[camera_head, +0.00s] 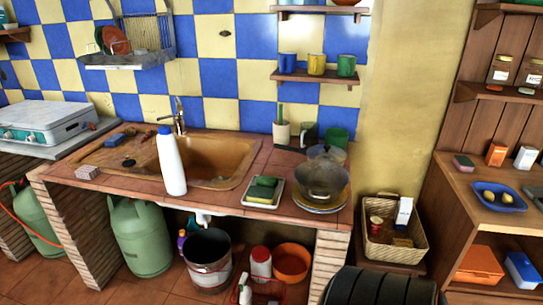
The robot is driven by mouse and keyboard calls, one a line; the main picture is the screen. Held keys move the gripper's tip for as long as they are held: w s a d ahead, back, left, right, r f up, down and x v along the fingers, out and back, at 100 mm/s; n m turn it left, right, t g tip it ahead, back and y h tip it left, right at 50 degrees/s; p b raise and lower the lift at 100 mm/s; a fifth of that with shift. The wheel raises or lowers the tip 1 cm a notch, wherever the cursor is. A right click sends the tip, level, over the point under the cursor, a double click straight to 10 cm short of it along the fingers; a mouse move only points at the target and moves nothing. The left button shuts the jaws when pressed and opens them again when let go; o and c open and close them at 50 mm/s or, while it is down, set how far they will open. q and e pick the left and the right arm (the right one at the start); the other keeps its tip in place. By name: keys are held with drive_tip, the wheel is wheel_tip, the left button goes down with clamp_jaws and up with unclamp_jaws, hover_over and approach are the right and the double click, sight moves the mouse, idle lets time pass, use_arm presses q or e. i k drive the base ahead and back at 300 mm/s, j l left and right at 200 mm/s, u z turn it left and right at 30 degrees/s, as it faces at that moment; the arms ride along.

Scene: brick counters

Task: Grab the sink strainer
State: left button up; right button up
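The brown sink (235,160) is set in the tiled counter, with a tap (178,116) behind it. I cannot surely pick out the sink strainer. A small dark round thing (128,163) lies on the drainboard left of the basin, and a small pale round spot (219,180) shows on the basin floor; both are too small to identify. A white bottle (171,162) stands at the front edge and hides part of the basin. Neither of my grippers is in view.
A dish with sponges (264,190) and stacked bowls (322,178) on plates occupy the counter's right end. A blue sponge (117,139) lies by the drainboard. Below are a green gas cylinder (140,238) and a bucket (208,262). A wicker basket (381,248) stands right.

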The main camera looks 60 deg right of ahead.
sight(221, 178)
drive_tip(key=z, duration=1.85)
